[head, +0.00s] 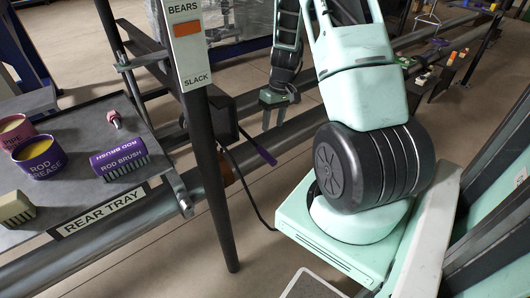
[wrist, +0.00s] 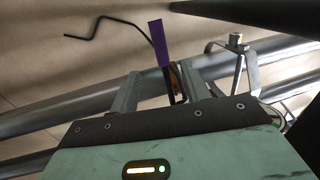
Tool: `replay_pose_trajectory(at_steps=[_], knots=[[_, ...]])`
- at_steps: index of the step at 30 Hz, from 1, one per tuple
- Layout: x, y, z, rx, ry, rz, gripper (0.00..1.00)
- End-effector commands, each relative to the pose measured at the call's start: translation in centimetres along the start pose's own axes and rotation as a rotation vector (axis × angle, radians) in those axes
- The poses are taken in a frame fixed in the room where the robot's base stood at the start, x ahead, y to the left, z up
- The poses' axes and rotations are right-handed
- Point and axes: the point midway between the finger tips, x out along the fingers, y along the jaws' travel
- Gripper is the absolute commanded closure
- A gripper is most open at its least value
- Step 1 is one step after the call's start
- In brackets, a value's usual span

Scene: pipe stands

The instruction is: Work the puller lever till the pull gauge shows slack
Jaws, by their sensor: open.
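The pull gauge (head: 191,55) is a white plate on a dark post, with BEARS at its top and SLACK at its bottom. Its orange marker (head: 187,28) sits just below BEARS. The puller lever (head: 262,153) has a purple grip and sticks out from a dark unit behind the post. My gripper (head: 272,118) is open and empty, above the lever's grip in the head view. In the wrist view the purple grip (wrist: 161,43) shows between and beyond my two fingers (wrist: 155,88). I cannot tell how far off it is.
At left, the rear tray (head: 85,120) holds tubs, a rod brush (head: 121,160) and a small pink-ended item. Long grey pipes run behind the post. A dark cable hangs below the lever.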

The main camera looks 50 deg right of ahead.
Motion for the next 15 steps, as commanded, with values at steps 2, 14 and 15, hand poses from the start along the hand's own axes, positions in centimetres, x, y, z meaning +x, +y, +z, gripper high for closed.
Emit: replay_pose_trajectory(at_steps=[2,14,15], knots=[[2.0,0.0,0.2,0.002,-0.005,-0.002,0.53],[9.9,0.0,0.1,0.0,-0.003,-0.001,0.53],[10.5,-0.1,0.1,0.002,-0.003,-0.002,0.53]])
